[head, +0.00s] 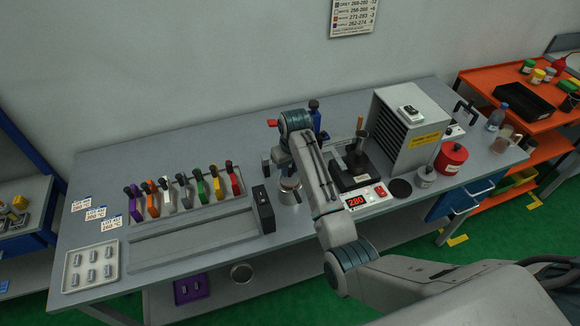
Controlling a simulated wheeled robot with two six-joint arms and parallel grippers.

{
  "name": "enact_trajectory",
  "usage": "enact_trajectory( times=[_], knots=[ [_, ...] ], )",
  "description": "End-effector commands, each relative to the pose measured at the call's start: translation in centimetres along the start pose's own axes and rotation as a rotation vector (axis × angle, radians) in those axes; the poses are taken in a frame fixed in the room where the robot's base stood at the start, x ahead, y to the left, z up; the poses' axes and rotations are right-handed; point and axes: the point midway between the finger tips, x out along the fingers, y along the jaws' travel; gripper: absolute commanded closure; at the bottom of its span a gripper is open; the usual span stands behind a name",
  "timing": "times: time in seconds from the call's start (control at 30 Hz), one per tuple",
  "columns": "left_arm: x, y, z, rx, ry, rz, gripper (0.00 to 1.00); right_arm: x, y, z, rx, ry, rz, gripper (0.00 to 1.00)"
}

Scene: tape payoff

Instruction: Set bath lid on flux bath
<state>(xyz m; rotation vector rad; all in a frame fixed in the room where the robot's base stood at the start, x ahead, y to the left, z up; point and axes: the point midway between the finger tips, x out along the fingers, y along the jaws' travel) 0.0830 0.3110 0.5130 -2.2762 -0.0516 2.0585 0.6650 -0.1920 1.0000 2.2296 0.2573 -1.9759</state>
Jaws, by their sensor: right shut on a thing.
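My right gripper (284,167) is low over the bench, left of the soldering unit, partly behind its own arm. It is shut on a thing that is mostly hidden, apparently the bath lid. Just below it stands a small silver metal pot (290,192), which looks like the flux bath. Whether the lid touches the pot's rim or is above it, I cannot tell. My left gripper is not in view.
A grey cabinet (408,130) and red can (451,157) stand farther right. A rack of coloured-handled tools (185,190) and a white tray (92,266) are left.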

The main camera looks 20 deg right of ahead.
Motion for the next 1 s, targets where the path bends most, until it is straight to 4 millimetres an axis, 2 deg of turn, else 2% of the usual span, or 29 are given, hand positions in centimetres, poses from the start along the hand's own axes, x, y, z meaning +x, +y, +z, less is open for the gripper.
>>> enact_trajectory(
  times=[0.2,0.23,0.33,0.53,0.67,0.7,1.0],
  knots=[
    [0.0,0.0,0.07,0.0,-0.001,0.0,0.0,0.28,0.01,0.05,0.0,-0.001,0.0,0.99],
    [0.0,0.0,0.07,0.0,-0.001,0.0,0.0,0.26,0.01,0.04,0.0,0.0,0.0,0.72],
    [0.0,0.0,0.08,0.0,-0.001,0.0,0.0,0.26,0.01,0.04,0.0,0.0,0.0,0.53],
    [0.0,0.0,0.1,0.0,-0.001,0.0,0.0,0.25,0.01,0.04,0.0,-0.001,0.0,0.53],
    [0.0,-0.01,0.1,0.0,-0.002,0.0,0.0,0.26,0.0,0.04,0.0,-0.001,0.0,0.29],
    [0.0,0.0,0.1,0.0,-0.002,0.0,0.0,0.25,0.01,0.04,0.0,-0.001,0.0,0.27],
    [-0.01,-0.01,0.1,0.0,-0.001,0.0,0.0,0.06,0.01,-0.01,0.0,0.0,0.0,0.27]
  ],
)
